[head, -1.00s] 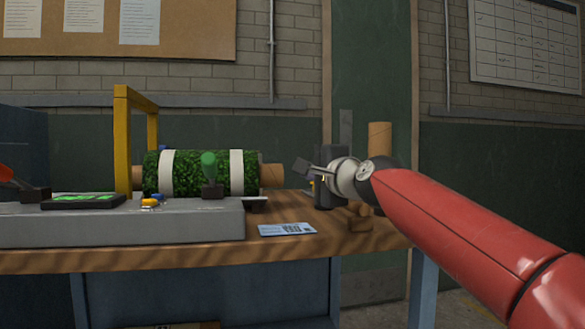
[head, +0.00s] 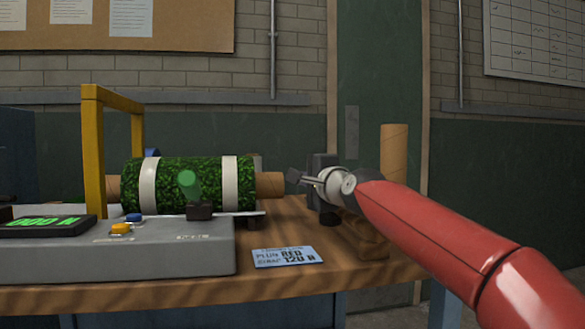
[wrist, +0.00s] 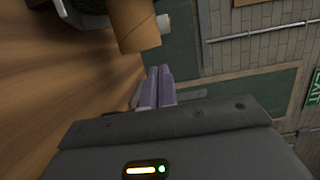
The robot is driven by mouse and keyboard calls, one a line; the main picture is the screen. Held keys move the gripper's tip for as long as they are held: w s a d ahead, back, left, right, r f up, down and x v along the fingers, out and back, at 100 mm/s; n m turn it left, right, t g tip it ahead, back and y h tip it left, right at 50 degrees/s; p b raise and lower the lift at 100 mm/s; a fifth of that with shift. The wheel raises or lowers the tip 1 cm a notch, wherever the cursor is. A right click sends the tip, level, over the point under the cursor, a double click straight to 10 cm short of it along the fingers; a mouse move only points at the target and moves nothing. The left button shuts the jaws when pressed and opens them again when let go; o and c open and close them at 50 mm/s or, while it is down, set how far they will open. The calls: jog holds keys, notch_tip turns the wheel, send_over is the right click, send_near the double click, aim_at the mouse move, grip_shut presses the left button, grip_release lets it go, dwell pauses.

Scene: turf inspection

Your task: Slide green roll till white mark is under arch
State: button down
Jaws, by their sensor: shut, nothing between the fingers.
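The green turf roll (head: 195,185) lies on its side on the bench, with a white band near each end, left (head: 149,185) and right (head: 231,182). A cardboard core sticks out at its right end (head: 270,184). The yellow arch (head: 92,150) stands at the roll's left end. Both white bands are right of the arch. My gripper (head: 295,178) is shut and empty, just right of the core's end; I cannot tell whether they touch. In the wrist view, the shut fingers (wrist: 158,85) point toward a cardboard tube (wrist: 135,25).
A grey console (head: 130,255) with a green display, blue and yellow buttons and a green-topped lever (head: 189,185) sits in front of the roll. A card (head: 287,257) lies on the bench (head: 340,262). An upright cardboard tube (head: 393,150) stands behind my arm.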

jog(key=shift+p+x, duration=1.25)
jog(key=shift+x, duration=1.5)
